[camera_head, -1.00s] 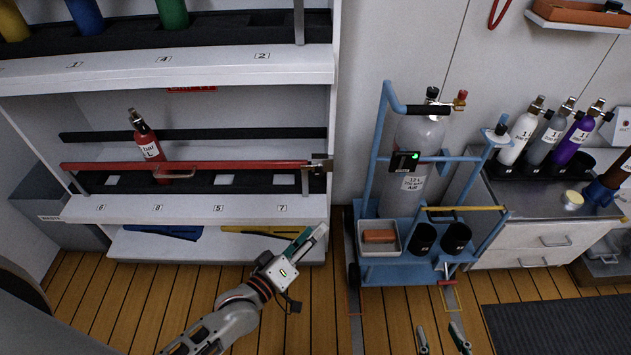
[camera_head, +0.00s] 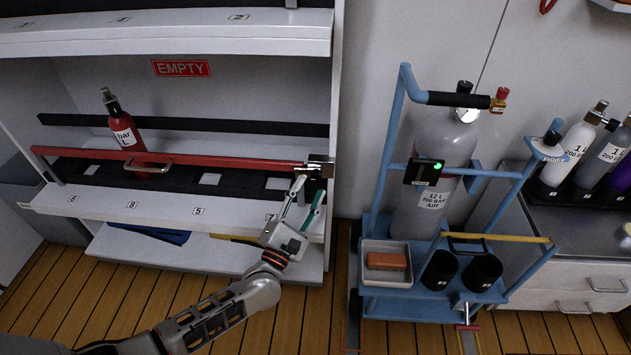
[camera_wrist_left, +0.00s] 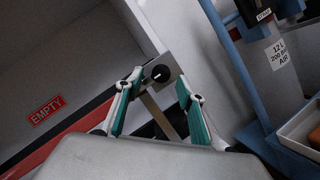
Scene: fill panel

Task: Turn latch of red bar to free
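The red bar (camera_head: 200,160) runs across the front of the lower shelf, with a metal handle (camera_head: 148,164) on it. Its latch (camera_head: 318,168) is a metal block at the bar's right end by the shelf post. In the left wrist view the latch (camera_wrist_left: 162,73) shows a round dark knob with a pale line, ahead of and between the fingertips. My left gripper (camera_head: 309,190) is open and empty, with its fingers pointing up just below the latch; it also shows in the left wrist view (camera_wrist_left: 158,88). Contact with the latch cannot be told. My right gripper is out of view.
A red bottle (camera_head: 124,130) stands behind the bar under an EMPTY sign (camera_head: 181,68). A blue trolley (camera_head: 400,255) with a large grey cylinder (camera_head: 430,170) stands close to the right of the shelf. Wooden floor (camera_head: 290,325) is clear in front.

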